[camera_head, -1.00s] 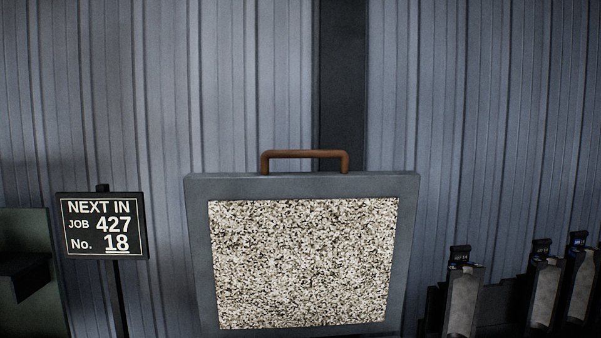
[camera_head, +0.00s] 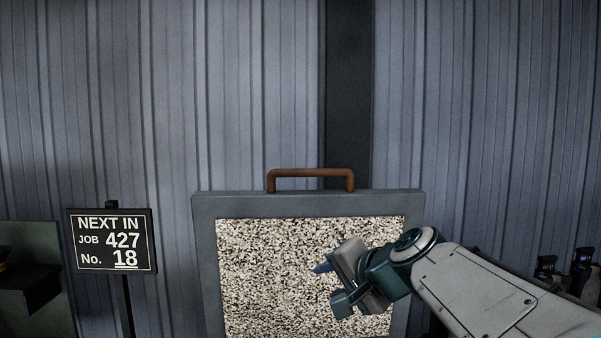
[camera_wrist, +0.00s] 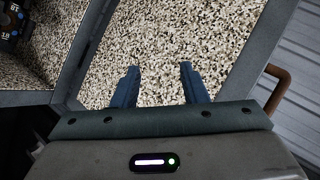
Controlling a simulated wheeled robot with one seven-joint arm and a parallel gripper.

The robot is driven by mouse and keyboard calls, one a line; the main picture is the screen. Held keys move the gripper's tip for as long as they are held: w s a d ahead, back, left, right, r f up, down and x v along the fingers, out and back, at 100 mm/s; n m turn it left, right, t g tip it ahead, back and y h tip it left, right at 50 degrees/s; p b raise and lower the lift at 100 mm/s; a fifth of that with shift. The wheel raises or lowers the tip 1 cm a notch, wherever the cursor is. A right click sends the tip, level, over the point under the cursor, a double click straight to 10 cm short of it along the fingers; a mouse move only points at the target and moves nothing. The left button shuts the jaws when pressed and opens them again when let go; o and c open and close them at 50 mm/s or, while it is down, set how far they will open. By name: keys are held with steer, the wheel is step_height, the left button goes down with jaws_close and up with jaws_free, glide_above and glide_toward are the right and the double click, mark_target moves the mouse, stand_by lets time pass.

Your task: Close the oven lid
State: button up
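The oven lid (camera_head: 208,270) stands raised and upright, with a grey frame around a speckled inner panel. A brown bar handle (camera_head: 311,173) sits on its top edge; it also shows at the right of the wrist view (camera_wrist: 278,88). My gripper (camera_head: 324,271) is in front of the panel's right half, below the handle and apart from it. In the wrist view, its two blue fingers (camera_wrist: 158,80) are spread, with only speckled surface seen between them. The gap between fingers and panel is hard to judge. The oven body is out of the head view.
A sign reading NEXT IN JOB 427 No. 18 (camera_head: 111,241) stands on a post left of the lid. Dark equipment (camera_head: 30,285) is at the far left. A dark numbered item (camera_wrist: 12,22) lies at the wrist view's upper left. A corrugated wall (camera_head: 500,110) is behind.

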mark_target(316, 173)
steer(key=w+d+r+m+t+p, duration=0.1)
steer(key=w+r+m+t, duration=0.15)
steer(key=r, duration=0.35)
steer(key=w+d+r+m+t+y, duration=0.1)
steer(key=w+r, duration=0.2)
steer(key=r, duration=0.3)
steer(key=w+d+r+m+t+p, duration=0.1)
steer(key=w+r+m+t, duration=0.1)
steer(key=r, duration=0.3)
steer(key=shift+g, duration=0.25)
steer(key=p+x, duration=0.3)
steer(key=x, duration=1)
steer(key=shift+w+a+r+p, duration=0.15)
steer(key=shift+w+a+p, duration=0.05)
steer(key=shift+w+p, duration=0.2)
jaws_close()
